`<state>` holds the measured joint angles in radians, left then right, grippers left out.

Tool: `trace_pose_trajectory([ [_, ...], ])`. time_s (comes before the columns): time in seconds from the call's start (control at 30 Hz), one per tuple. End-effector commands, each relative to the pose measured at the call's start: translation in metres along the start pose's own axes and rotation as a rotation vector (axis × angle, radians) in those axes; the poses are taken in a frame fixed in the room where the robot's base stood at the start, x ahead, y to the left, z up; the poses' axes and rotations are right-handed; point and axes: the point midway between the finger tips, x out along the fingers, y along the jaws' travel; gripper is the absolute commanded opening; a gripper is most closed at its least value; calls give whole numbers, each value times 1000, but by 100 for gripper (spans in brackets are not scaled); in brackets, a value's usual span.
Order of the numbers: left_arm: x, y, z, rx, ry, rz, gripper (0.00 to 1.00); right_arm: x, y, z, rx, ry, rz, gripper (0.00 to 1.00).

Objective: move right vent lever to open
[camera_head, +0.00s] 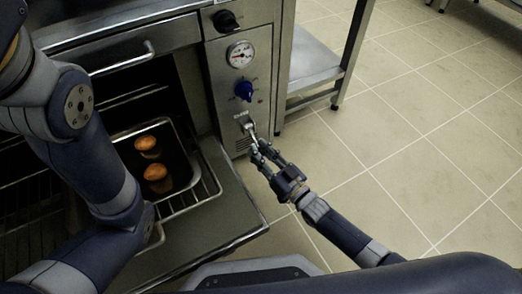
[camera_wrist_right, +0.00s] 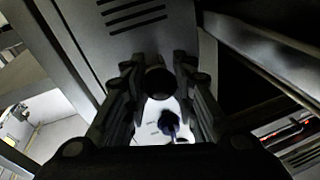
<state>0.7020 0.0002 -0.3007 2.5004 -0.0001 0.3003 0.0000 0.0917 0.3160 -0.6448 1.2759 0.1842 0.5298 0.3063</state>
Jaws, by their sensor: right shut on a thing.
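The right vent lever (camera_head: 250,128) is a small metal lever on a light plate low on the oven's steel control panel, below the blue knob. It points down and outward, toward my right gripper. My right gripper (camera_head: 260,152) is shut on the lever's end. In the right wrist view, the lever's round black end (camera_wrist_right: 160,83) sits between the two fingers of the gripper (camera_wrist_right: 160,95). The fingers hide part of the lever. My left arm crosses the left side of the head view, but its gripper is not seen.
Above the lever are the blue knob (camera_head: 244,91), a dial gauge (camera_head: 240,54) and a black knob (camera_head: 226,20). The oven door (camera_head: 232,205) is down, with a tray (camera_head: 180,172) holding two browned items on a pulled-out rack. Tiled floor (camera_head: 430,130) is clear at right.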

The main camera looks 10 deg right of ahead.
Motion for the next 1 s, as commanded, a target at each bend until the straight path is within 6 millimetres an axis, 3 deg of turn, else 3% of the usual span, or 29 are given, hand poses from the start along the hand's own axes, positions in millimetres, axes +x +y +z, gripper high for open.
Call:
trace_pose_trajectory([
  [0.03,-1,0,0,0,0,0,54,-5,0,11,2,-26,4,0],
  [0.37,-1,0,0,0,-1,0,54,-5,1,11,2,-26,5,0],
  [0.4,-1,0,0,0,-2,0,54,-5,1,11,2,-26,5,28],
  [0.5,-1,0,0,0,-2,0,54,-5,1,10,2,-23,4,46],
  [0.83,-2,-1,2,1,-8,-3,54,-3,1,5,1,-11,3,46],
  [1.0,-1,-1,2,1,-6,-2,54,-22,1,5,1,-13,4,46],
])
